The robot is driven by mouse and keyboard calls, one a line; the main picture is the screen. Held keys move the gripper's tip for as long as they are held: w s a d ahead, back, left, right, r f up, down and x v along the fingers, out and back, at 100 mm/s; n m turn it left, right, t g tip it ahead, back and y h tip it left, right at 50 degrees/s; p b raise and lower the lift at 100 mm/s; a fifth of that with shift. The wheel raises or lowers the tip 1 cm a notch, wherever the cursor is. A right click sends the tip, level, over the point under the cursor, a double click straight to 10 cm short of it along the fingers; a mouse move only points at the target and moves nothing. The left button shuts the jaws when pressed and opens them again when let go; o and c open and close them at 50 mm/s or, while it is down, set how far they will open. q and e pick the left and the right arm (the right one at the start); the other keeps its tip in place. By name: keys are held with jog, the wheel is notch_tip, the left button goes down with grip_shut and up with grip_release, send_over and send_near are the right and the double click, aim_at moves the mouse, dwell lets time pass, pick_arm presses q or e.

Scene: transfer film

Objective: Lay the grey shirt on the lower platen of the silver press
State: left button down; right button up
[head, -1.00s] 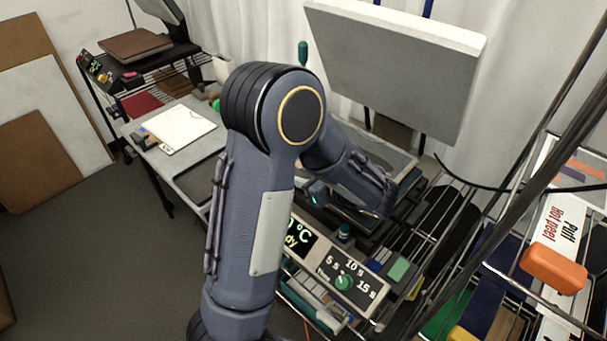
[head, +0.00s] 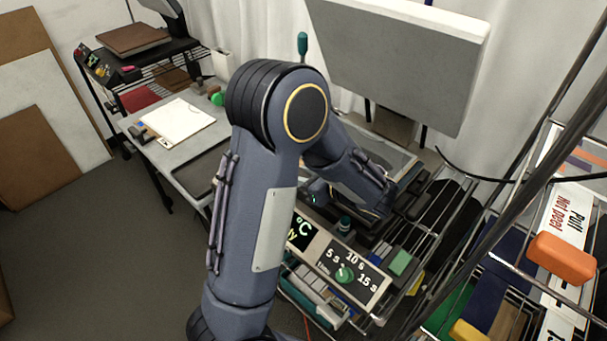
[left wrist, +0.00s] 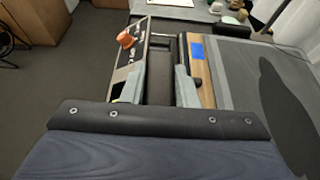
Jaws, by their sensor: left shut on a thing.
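The silver press has its upper platen (head: 400,65) raised, a thick pale slab. Below it, a grey sheet with a lighter edge (head: 397,154) shows behind my left arm; I take it as the grey shirt. In the left wrist view the grey cloth (left wrist: 240,80) fills the right side, with a dark patch on it and a wooden strip with blue tape along its left edge. My left gripper (left wrist: 159,92) is shut beside that strip; its exact grip is unclear. In the head view my arm hides its fingers and most of the lower platen. My right gripper is not in view.
The press's control panel (head: 345,272) has a green dial. A wire rack (head: 500,230) with an orange block (head: 562,258) stands close on the right. A table with a clipboard (head: 178,120) is at the left. Floor at left is clear.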

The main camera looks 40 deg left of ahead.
pick_arm(q)
jog(key=shift+f, duration=0.2)
jog(key=c, duration=1)
grip_release()
jog(key=shift+c, duration=0.2)
jog(key=b+v, duration=0.1)
jog(key=v, duration=0.6)
jog(key=shift+d, duration=0.4)
jog(key=shift+r, duration=0.1)
